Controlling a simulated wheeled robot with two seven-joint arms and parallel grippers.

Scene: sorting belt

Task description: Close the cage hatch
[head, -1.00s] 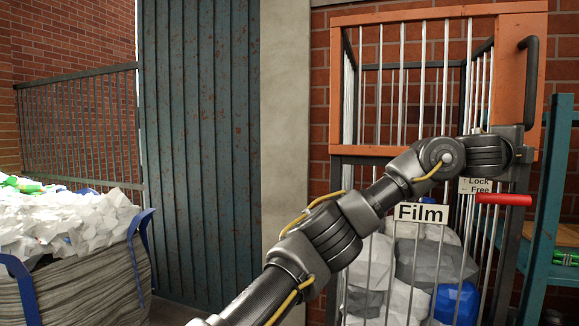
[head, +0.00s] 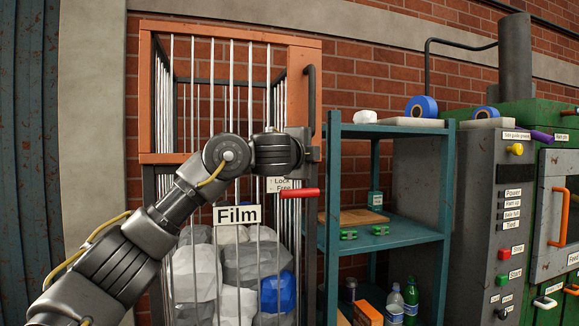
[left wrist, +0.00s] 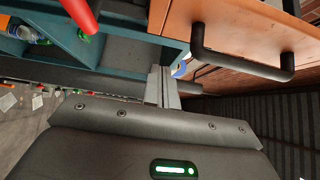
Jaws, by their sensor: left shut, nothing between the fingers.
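The cage (head: 146,205) holds grey, white and blue bags behind bars and carries a "Film" sign (head: 237,215). Its orange-framed hatch (head: 298,90) is at the upper front, seemingly in line with the cage; I cannot tell if it is fully closed. The dark hatch handle (head: 312,98) is on its right edge and also shows in the left wrist view (left wrist: 243,72). The red lever (head: 298,193) points right below the Lock/Free label (head: 281,184). My left gripper (head: 312,152) is by the hatch's lower right corner, below the handle. Its fingers (left wrist: 163,86) are shut and empty.
A teal shelf (head: 390,131) with bottles and small boxes stands close to the cage's right. A green and grey machine (head: 480,190) with buttons is further right. A pale pillar (head: 92,120) stands left of the cage.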

